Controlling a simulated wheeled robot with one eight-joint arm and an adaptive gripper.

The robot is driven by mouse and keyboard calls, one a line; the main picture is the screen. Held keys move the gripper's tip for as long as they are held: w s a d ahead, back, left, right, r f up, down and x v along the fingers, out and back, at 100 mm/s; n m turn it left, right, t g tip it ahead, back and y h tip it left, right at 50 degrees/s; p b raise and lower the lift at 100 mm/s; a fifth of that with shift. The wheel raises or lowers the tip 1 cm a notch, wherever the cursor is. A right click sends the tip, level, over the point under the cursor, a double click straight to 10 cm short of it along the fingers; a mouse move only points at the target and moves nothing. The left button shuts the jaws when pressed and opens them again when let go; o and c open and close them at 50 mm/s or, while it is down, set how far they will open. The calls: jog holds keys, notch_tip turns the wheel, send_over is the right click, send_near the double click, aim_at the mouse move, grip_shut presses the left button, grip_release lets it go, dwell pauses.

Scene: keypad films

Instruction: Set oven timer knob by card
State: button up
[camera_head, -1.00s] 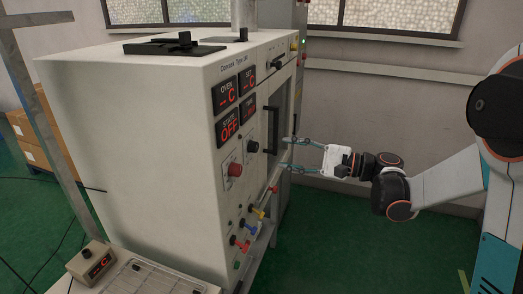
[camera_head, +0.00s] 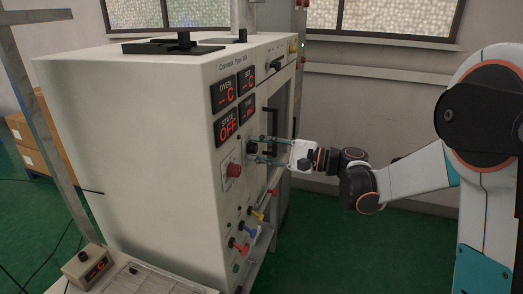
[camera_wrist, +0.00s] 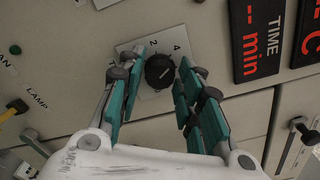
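The black timer knob (camera_wrist: 159,70) sits on a pale plate marked with numbers, 2 and 4 among them, in the wrist view. In the head view the knob (camera_head: 250,147) is partly hidden by my fingers. My gripper (camera_wrist: 155,85) is open, with one teal finger on each side of the knob and a gap showing to each. The gripper (camera_head: 262,150) also shows at the oven's front in the head view. The TIME display (camera_wrist: 258,38) beside the knob reads "-- min". No card can be made out.
The oven (camera_head: 130,120) has OVEN, SET, STATE and TIME displays; STATE (camera_head: 228,128) reads OFF. A red knob (camera_head: 233,170) is left of my gripper. Coloured valve handles (camera_head: 243,227) stick out below. A door handle (camera_head: 271,130) is close behind my fingers.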

jog(key=c, duration=0.5)
jog(key=shift+o, duration=0.2)
jog(key=shift+n, duration=0.3)
jog(key=o, duration=1.1)
jog(key=shift+c, duration=0.2)
jog(key=shift+d, duration=0.1)
jog(key=v, duration=1.2)
